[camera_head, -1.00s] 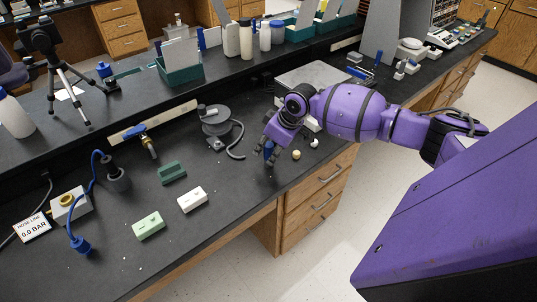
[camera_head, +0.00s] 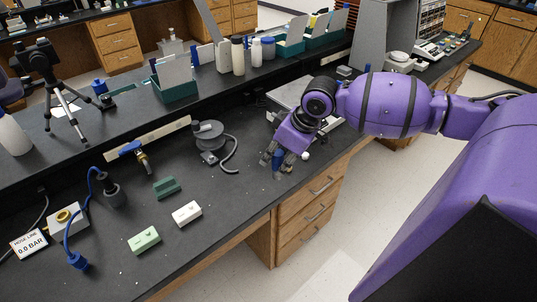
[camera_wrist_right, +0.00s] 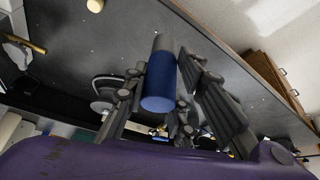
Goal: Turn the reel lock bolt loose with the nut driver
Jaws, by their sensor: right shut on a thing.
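The reel (camera_head: 208,130) is a grey round drum on a stand with a dark hose, on the bench left of my right gripper. Its lock bolt is too small to make out. My left gripper is out of view.
A white knob (camera_head: 305,156) lies beside my right gripper. Green, pale green (camera_head: 145,240) and white blocks (camera_head: 187,213) lie front left. A valve with a blue handle (camera_head: 132,149) is behind them. Bare bench lies between the blocks and my gripper.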

